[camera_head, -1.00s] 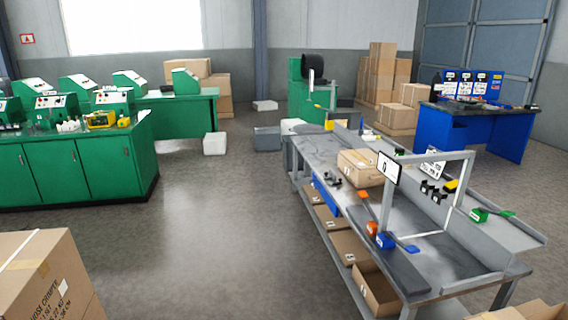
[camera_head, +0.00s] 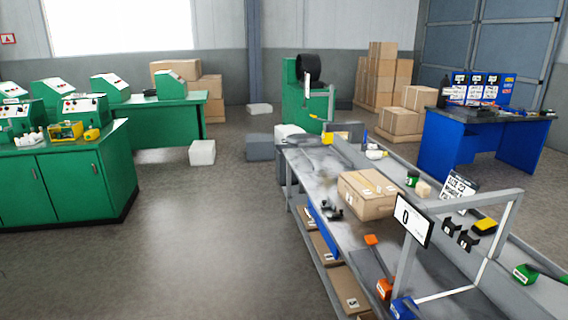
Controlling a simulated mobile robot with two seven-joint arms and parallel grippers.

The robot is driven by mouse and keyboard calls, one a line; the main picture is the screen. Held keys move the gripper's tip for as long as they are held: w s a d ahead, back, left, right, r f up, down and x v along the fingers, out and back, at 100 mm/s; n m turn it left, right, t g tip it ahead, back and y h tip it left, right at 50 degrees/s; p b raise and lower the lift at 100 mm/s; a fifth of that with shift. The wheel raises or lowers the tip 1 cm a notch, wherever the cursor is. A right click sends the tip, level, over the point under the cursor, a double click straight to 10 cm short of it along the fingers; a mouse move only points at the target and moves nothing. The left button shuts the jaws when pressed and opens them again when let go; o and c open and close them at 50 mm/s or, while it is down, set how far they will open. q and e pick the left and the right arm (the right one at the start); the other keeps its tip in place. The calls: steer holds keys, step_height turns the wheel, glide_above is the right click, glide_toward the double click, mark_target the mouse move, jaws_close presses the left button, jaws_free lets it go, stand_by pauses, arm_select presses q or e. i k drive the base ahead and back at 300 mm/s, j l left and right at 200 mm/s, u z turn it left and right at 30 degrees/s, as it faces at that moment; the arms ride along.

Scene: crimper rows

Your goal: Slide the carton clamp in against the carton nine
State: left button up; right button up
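A closed cardboard carton (camera_head: 366,196) sits on the grey workbench (camera_head: 318,178) at right of centre. It has small white labels on it, but I cannot read a nine. Small black parts (camera_head: 331,210) lie on the bench just left of the carton, apart from or close to its near corner. Whether they are the carton clamp I cannot tell. Neither of my grippers is in view.
A grey frame (camera_head: 500,232) with a display reading 0 (camera_head: 413,221) stands over the bench's near part. Orange (camera_head: 385,288) and blue (camera_head: 403,307) blocks lie below it. Green cabinets (camera_head: 75,185) stand left; a blue table (camera_head: 480,130) stands back right.

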mark_target(331, 204)
steer(key=i+l+z, duration=0.1)
steer(key=i+l, duration=0.2)
steer(key=l, duration=0.15)
steer(key=i+l+z, duration=0.15)
steer(key=i+l, duration=0.15)
steer(key=i+j+z, duration=0.1)
steer(key=z, duration=0.3)
steer(key=i+j+z, duration=0.15)
steer(key=z, duration=0.2)
steer(key=i+j+z, duration=0.1)
steer(key=j, duration=0.2)
steer(key=i+j+z, duration=0.25)
steer(key=j, duration=0.35)
steer(key=i+j, duration=0.15)
steer(key=j, duration=0.15)
steer(key=i+j, duration=0.15)
steer(key=j, duration=0.15)
steer(key=i+j+z, duration=0.1)
steer(key=j, duration=0.2)
steer(key=i, duration=0.05)
